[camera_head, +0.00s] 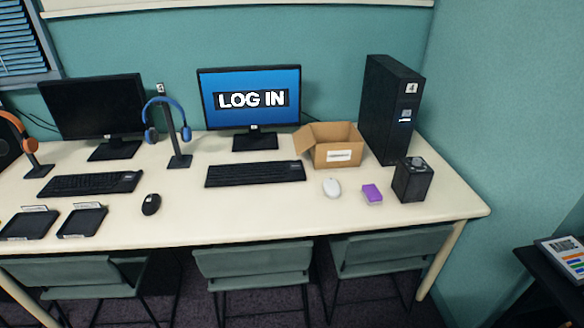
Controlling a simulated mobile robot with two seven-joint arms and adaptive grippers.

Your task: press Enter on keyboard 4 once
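A black keyboard (255,173) lies on the cream table in front of a monitor (250,98) that shows "LOG IN" on a blue screen. A second black keyboard (91,183) lies to the left, in front of a dark monitor (97,108). No number can be read on either keyboard. The black computer tower (391,110) at the right carries a label with "4", near the keyboard under the lit screen. The Enter keys are too small to make out. Neither of my grippers shows in the view.
The table (250,213) also holds an open cardboard box (330,146), a white mouse (332,187), a purple block (372,193), a black box-shaped device (412,180), a black mouse (151,204) and a blue headset (168,118). Several chairs (253,262) stand at the front edge.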

